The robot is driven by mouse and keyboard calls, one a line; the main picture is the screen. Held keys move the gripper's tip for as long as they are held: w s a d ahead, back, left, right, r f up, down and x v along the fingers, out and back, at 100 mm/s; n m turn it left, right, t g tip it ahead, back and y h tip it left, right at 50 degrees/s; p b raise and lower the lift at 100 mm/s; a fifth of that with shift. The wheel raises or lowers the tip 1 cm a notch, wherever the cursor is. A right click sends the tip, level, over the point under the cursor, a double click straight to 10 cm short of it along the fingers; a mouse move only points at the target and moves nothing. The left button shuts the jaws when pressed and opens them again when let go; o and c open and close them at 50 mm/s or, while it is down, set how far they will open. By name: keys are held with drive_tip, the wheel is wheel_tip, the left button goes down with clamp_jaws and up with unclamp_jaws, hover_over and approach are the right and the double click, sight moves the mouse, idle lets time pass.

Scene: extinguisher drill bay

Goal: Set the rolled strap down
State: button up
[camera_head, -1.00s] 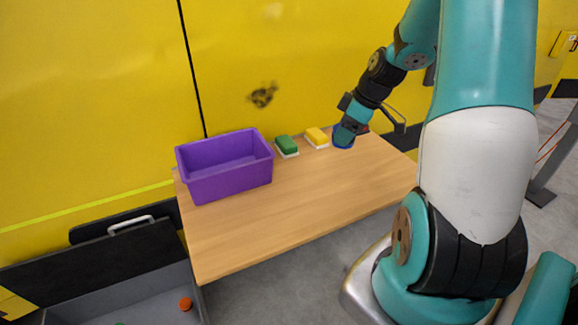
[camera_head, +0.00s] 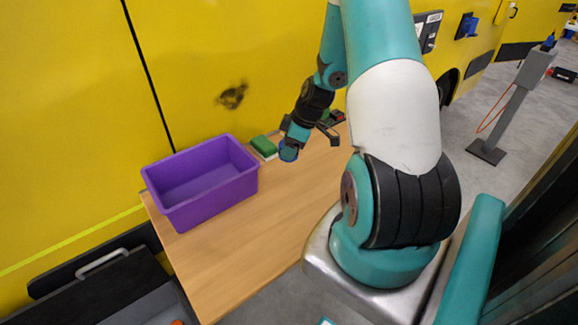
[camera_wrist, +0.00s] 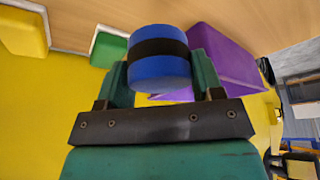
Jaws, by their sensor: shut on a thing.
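The rolled strap is a blue roll with a black band around its middle (camera_wrist: 158,68). In the wrist view it sits between the two fingers of my gripper (camera_wrist: 160,78), which is shut on it. Whether the strap touches the tabletop is not clear.
A purple bin (camera_head: 205,203) stands on the table's left. A green block (camera_head: 263,146) is just behind and left of my gripper. A yellow block (camera_wrist: 22,32) shows in the wrist view. The table's middle and front are bare. A yellow wall (camera_head: 70,100) stands behind.

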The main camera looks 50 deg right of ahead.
wheel_tip(320, 180, down, 9)
drive_tip(key=shift+d+r+p, duration=0.1)
drive_tip(key=shift+p, duration=0.65)
drive_tip(key=shift+f, duration=0.25)
drive_tip(key=o, duration=1)
drive_tip(key=shift+r, duration=0.1)
drive_tip(key=shift+o, duration=0.2)
drive_tip(key=shift+r, duration=0.1)
